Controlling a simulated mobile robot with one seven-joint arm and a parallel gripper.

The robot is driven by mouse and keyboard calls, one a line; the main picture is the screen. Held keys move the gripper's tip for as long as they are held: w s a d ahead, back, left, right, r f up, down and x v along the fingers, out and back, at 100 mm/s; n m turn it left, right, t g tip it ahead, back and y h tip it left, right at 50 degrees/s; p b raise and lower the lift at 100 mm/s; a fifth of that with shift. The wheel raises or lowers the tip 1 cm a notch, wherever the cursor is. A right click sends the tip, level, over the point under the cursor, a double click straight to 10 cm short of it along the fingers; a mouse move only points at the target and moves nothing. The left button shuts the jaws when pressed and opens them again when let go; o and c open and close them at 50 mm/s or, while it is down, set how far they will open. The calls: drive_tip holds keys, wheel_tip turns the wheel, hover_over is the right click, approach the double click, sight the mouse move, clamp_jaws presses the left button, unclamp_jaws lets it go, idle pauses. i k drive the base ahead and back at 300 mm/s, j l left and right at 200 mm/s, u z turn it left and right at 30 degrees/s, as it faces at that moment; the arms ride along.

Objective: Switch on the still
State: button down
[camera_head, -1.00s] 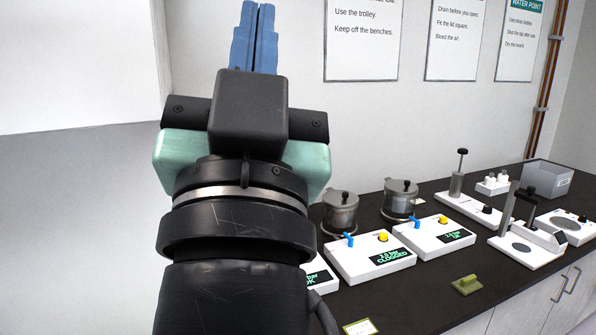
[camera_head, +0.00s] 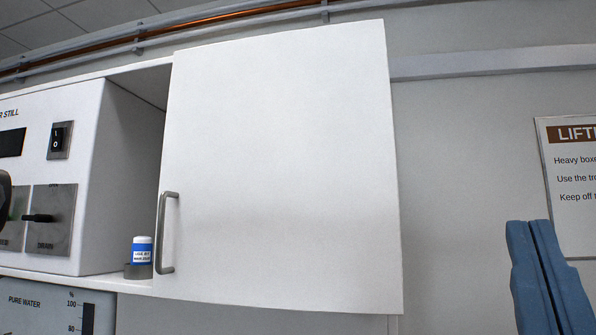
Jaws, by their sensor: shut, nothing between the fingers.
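The water still (camera_head: 93,175) is a white box at the left, its left part cut off by the frame edge. Its black rocker switch (camera_head: 58,139), marked I and O, sits on a metal plate at the upper right of the front panel. Which way the rocker is pressed I cannot tell. My gripper (camera_head: 532,226) shows at the lower right as two blue fingers pointing up. They are shut, empty and far to the right of the still, with the white cabinet door between.
A white cabinet door (camera_head: 285,160) with a grey handle (camera_head: 165,232) stands open right of the still. A black drain lever (camera_head: 38,218) sticks out below the switch. A pure water gauge (camera_head: 60,308) is underneath.

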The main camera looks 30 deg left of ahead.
sight(57, 133)
drive_tip(key=u, duration=2)
